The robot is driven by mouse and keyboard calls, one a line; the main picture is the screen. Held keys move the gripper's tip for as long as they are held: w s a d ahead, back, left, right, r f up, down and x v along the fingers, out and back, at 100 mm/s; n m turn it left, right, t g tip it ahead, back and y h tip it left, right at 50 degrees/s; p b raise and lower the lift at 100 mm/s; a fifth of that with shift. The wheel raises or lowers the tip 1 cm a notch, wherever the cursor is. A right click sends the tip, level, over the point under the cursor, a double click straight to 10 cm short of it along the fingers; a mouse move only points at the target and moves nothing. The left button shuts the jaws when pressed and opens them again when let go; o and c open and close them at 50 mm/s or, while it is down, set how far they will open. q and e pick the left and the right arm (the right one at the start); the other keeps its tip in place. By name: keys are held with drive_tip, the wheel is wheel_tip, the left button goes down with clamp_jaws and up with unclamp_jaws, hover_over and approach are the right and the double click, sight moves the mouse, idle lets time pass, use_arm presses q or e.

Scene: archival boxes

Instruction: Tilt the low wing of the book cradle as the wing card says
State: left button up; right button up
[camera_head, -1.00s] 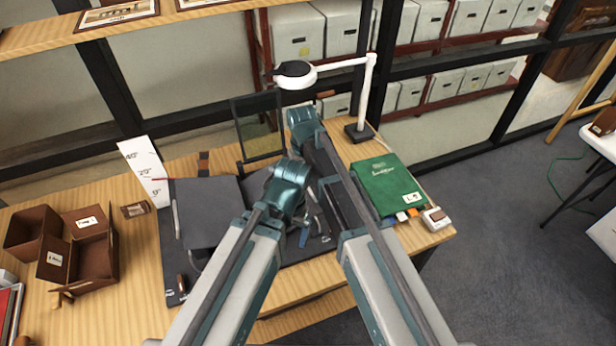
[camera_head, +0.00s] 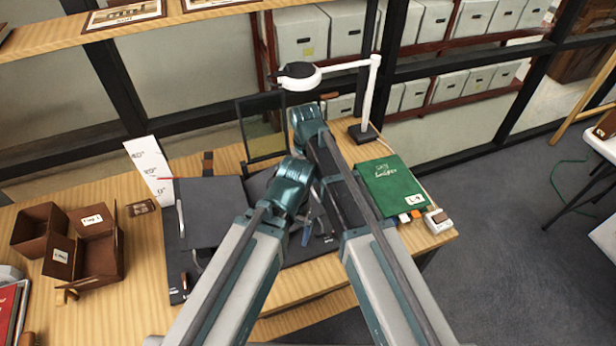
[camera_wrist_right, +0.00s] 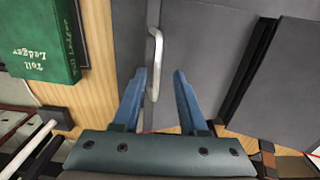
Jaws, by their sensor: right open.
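The dark grey book cradle lies on the wooden table, its left wing (camera_head: 212,205) in plain view and its right part mostly behind my arms. A white card (camera_head: 150,170) with degree marks stands at its left, with a red pointer by its lower marks. A thin pale handle (camera_head: 181,218) is on the left wing's outer edge. In the right wrist view, my right gripper (camera_wrist_right: 159,76) is open, its blue fingers on either side of a silver handle (camera_wrist_right: 156,58) beside a grey panel (camera_wrist_right: 205,60). My left gripper (camera_head: 306,234) is over the cradle; its fingers are mostly hidden.
A green ledger (camera_head: 393,186) and a small white device (camera_head: 438,221) lie at the right. A white lamp (camera_head: 372,95) and a dark-framed pane (camera_head: 264,132) stand behind. Open brown boxes (camera_head: 98,255) are at the left.

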use_arm(q)
wheel_tip(320, 180, up, 13)
drive_tip(key=p, duration=1.2)
drive_tip(key=shift+f, duration=0.15)
use_arm(e)
wheel_tip(320, 180, up, 13)
drive_tip(key=shift+s+a, duration=0.15)
drive_tip(key=shift+a, duration=0.1)
use_arm(q)
drive_tip(key=shift+f, duration=0.15)
use_arm(e)
drive_tip(key=shift+f, duration=0.25)
use_arm(q)
wheel_tip(320, 180, down, 12)
drive_tip(key=b, duration=1.1)
drive_tip(key=shift+r+b, duration=0.25)
drive_tip(key=shift+b, duration=0.1)
use_arm(e)
drive_tip(key=s+d+f, duration=0.4)
drive_tip(key=s+f, duration=0.1)
drive_tip(key=s, duration=0.4)
drive_tip(key=s+d+f, duration=0.4)
drive_tip(key=s+f, duration=0.2)
drive_tip(key=s, duration=0.3)
drive_tip(key=shift+s+f+m+h, duration=0.2)
drive_tip(key=shift+s+m+h, duration=0.1)
drive_tip(key=shift+h, duration=0.1)
drive_tip(key=shift+d, duration=0.1)
use_arm(q)
drive_tip(key=shift+s, duration=0.1)
